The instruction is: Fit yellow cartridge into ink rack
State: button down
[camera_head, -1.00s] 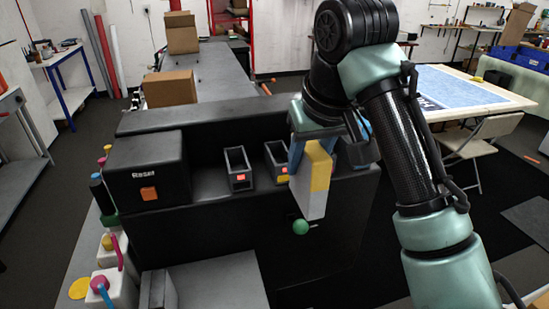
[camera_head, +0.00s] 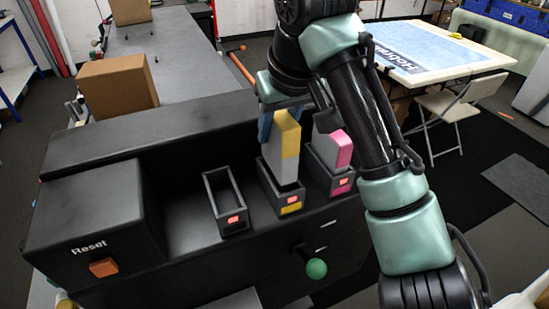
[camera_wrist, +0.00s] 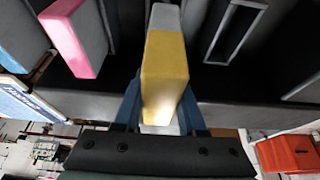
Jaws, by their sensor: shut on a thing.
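The yellow and grey cartridge (camera_head: 285,148) is upright between the blue fingers of my gripper (camera_head: 280,122), which is shut on it. Its grey lower end is at the mouth of the yellow-marked slot (camera_head: 290,208) of the ink rack; I cannot tell how far inside it is. In the wrist view the cartridge (camera_wrist: 165,70) points away from my gripper (camera_wrist: 160,108), and its far end hides the slot under it. The yellow-marked slot shows a red light.
A magenta cartridge (camera_head: 342,150) stands in the slot to the right, close to my gripper. An empty slot (camera_head: 226,205) is to the left. The black printer body bears an orange Reset button (camera_head: 103,267) and a green-knobbed lever (camera_head: 316,268). A cardboard box (camera_head: 117,88) stands behind.

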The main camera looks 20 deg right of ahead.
aim_at(276, 157)
jog(key=shift+f+p, duration=0.45)
jog(key=shift+f, duration=2.45)
jog(key=shift+f, duration=0.1)
jog(key=shift+c, duration=2.4)
grip_release()
jog(key=shift+f, duration=0.1)
jog(key=shift+a, duration=0.1)
